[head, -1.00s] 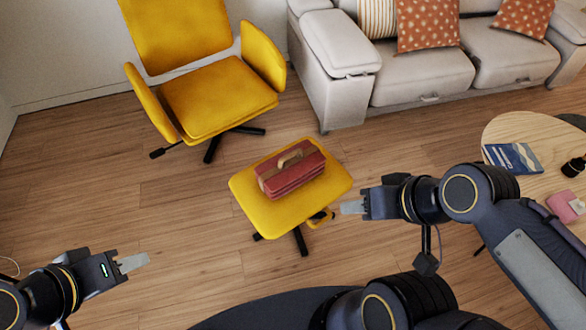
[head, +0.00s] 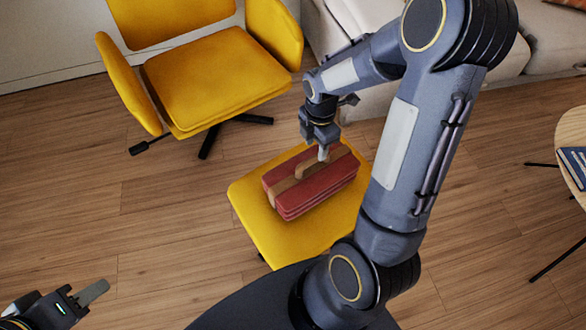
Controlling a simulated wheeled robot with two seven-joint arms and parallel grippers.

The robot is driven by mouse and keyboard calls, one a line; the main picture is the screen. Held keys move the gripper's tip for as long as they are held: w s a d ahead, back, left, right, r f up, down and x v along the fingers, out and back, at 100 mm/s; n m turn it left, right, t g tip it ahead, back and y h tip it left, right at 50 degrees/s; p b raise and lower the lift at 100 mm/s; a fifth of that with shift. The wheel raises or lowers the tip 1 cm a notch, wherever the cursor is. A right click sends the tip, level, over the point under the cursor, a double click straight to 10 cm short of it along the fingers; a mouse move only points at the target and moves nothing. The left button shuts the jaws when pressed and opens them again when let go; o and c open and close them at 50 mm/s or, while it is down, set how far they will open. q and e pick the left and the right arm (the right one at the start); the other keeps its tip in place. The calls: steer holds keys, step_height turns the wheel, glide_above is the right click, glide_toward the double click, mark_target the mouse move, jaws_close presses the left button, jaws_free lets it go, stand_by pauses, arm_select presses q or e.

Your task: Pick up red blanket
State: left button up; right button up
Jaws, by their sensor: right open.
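The red blanket (head: 325,186) is a folded stack with a tan strap and handle (head: 312,168), lying on the yellow footstool (head: 262,226). My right gripper (head: 323,154) points down directly over the handle at the blanket's far side. It is open, and I cannot tell whether its fingers touch the handle. My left gripper (head: 92,292) is low at the left edge, well away from the blanket; its finger gap is not clear from this angle.
A yellow armchair (head: 215,80) stands behind the footstool to the left. A pale sofa (head: 545,40) is at the back right. A round wooden table (head: 575,130) with a dark blue book (head: 574,163) is at the right edge. The wood floor at left is clear.

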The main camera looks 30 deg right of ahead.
mark_target(313, 157)
steer(key=shift+w+d+f, duration=0.1)
steer(key=shift+w+f, duration=0.25)
steer(key=shift+f, duration=0.35)
steer(key=shift+f+n, duration=0.3)
steer(key=shift+f, duration=0.05)
steer(key=shift+f+b, duration=0.5)
steer(key=shift+f, duration=0.3)
steer(key=f, duration=0.1)
steer(key=f+b, duration=0.1)
steer(key=f, duration=0.1)
steer(key=f+b, duration=0.1)
steer(key=f, duration=0.1)
steer(key=shift+w+d, duration=0.2)
steer(key=shift+w, duration=0.05)
steer(key=shift+c, duration=0.4)
jaws_close()
